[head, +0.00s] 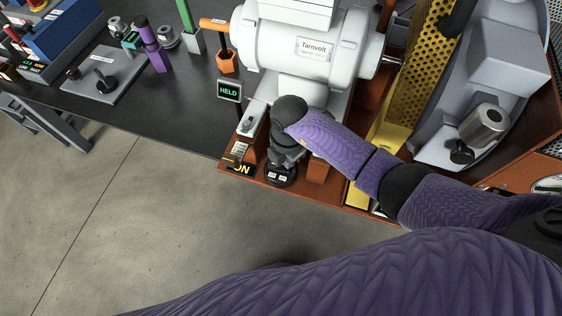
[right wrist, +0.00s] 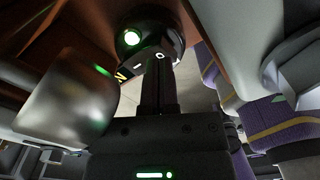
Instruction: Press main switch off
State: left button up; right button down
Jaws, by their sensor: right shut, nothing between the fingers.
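A black round switch base (head: 281,177) with small white labels sits at the front edge of the brown roaster base, beside a yellow-lettered "ON" plate (head: 241,169). In the right wrist view the black switch housing (right wrist: 125,58) carries a lit green lamp (right wrist: 132,38) and a white "O" mark (right wrist: 159,57). My right gripper (head: 284,158) is over the switch and partly hides it. Its fingers (right wrist: 158,70) are shut and empty, with tips at or very near the "O" mark. I cannot tell whether they touch. My left gripper is out of view.
The white Tarnvolt motor (head: 290,45) stands just behind the switch. A small "HELD" display (head: 230,91) is to the left. A rounded metal body (right wrist: 70,100) is close beside my fingers. Floor (head: 130,220) in front is clear.

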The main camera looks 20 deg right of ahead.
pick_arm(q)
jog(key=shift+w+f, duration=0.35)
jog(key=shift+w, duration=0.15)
pick_arm(e)
jog(key=shift+f, duration=0.45)
pick_arm(q)
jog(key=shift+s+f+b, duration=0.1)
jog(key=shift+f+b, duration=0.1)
jog(key=shift+b, duration=0.25)
pick_arm(e)
jog(key=shift+f, duration=0.25)
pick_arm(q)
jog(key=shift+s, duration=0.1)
pick_arm(e)
notch_tip(320, 180, up, 3)
jog(key=p, duration=0.3)
jog(key=shift+r, duration=0.1)
notch_tip(320, 180, up, 4)
jog(key=p, duration=0.4)
jog(key=shift+r, duration=0.1)
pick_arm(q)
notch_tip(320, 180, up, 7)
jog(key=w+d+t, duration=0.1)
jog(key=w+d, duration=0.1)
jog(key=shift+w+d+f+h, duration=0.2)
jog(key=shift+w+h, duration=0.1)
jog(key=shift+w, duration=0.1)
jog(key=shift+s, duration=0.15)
